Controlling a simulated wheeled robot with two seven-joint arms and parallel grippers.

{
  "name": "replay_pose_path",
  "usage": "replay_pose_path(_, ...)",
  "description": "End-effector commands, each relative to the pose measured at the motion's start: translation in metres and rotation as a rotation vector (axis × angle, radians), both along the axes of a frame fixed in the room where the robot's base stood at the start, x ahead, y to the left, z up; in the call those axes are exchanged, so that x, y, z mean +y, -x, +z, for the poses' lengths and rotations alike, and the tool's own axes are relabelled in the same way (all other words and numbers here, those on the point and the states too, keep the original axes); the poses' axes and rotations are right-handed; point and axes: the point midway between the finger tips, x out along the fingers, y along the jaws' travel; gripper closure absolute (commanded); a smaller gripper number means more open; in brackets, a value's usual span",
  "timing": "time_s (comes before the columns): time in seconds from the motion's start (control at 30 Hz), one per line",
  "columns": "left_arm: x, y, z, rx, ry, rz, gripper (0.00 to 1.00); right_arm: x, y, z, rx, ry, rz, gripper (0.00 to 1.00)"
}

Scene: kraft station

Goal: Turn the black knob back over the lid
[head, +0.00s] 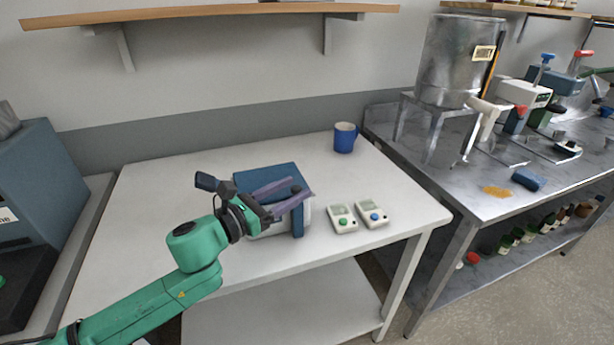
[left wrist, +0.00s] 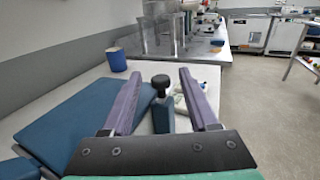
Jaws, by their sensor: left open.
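A box with a flat blue lid (head: 264,177) stands on the white table; the lid fills the left of the left wrist view (left wrist: 72,118). A black knob (left wrist: 160,82) stands on a narrow blue upright piece (left wrist: 163,115) at the lid's right side. My left gripper (head: 301,187) reaches over the box with its purple fingers open. In the left wrist view the fingers lie one on each side of the knob, with visible gaps, so they seem apart from it. In the head view the fingers partly hide the knob. My right gripper is not in view.
Two small white devices, one with a green button (head: 342,218) and one with a blue button (head: 372,214), stand close right of the box. A blue mug (head: 345,137) stands at the back. The table's left part is clear. A wooden shelf (head: 215,12) hangs above.

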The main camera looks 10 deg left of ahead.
Motion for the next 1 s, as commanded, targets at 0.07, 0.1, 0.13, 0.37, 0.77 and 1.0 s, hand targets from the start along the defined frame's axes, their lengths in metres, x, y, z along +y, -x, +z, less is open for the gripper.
replay_pose_path(0.07,-0.009,-0.012,0.008,-0.005,0.003,-0.002,0.40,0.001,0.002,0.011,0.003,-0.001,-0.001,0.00)
replay_pose_path(0.1,-0.014,-0.017,0.007,-0.004,0.001,-0.005,0.40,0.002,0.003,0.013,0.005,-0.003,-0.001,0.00)
replay_pose_path(0.13,-0.016,-0.022,0.007,-0.004,0.004,-0.002,0.40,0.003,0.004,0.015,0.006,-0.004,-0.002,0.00)
replay_pose_path(0.37,-0.028,-0.037,0.001,0.000,-0.001,-0.003,0.40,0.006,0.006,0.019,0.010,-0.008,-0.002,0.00)
replay_pose_path(0.77,-0.028,-0.037,0.001,-0.001,-0.001,-0.004,1.00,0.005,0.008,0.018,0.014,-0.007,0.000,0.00)
replay_pose_path(1.0,-0.028,-0.037,0.001,-0.001,0.001,0.010,1.00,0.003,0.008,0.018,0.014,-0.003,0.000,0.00)
